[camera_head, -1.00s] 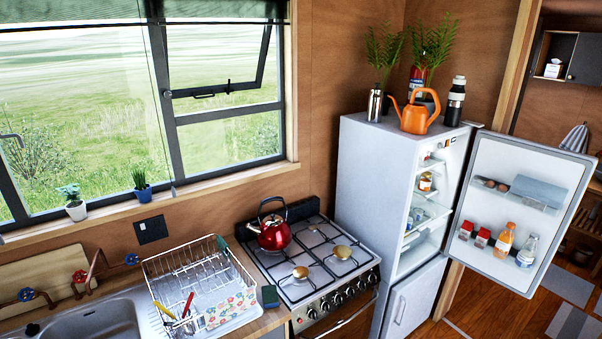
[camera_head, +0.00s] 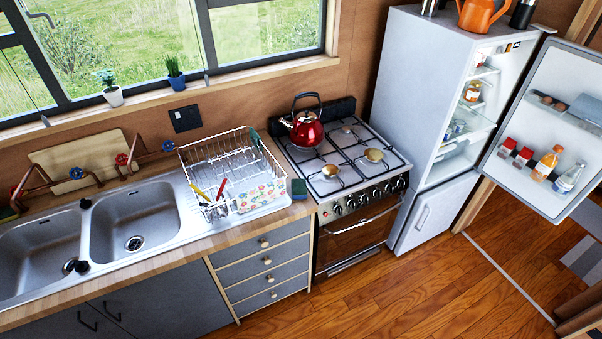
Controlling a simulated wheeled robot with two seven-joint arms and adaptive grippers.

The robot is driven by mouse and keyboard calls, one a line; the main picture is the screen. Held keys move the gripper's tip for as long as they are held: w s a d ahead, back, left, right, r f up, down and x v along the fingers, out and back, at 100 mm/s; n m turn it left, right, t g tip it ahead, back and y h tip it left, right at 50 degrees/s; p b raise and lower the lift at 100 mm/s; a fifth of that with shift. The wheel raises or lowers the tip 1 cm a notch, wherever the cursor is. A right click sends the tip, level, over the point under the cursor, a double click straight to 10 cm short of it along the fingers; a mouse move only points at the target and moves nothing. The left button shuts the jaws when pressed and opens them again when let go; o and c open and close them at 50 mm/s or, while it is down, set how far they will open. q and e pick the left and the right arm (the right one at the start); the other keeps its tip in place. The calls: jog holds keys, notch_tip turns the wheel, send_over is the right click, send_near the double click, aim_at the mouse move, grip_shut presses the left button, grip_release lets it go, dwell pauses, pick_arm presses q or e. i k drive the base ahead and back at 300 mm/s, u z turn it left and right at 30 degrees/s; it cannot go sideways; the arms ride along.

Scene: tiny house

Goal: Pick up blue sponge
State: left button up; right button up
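A small block that looks like the sponge (camera_head: 299,189) is at the right end of the wooden counter, between the dish rack and the stove. It looks dark blue-green with a lighter, yellowish-green edge. It seems to stand on edge, close to the counter's front right corner. Neither of my grippers is in view.
A white wire dish rack (camera_head: 190,162) stands left of the block. The stove (camera_head: 365,190) with a red kettle (camera_head: 306,130) is to its right. The fridge door (camera_head: 560,85) hangs open over the floor. The wooden floor (camera_head: 400,290) before the stove is clear.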

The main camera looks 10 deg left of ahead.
aim_at(298, 186)
jog(key=u, duration=0.6)
jog(key=i, duration=1.5)
jog(key=z, duration=0.15)
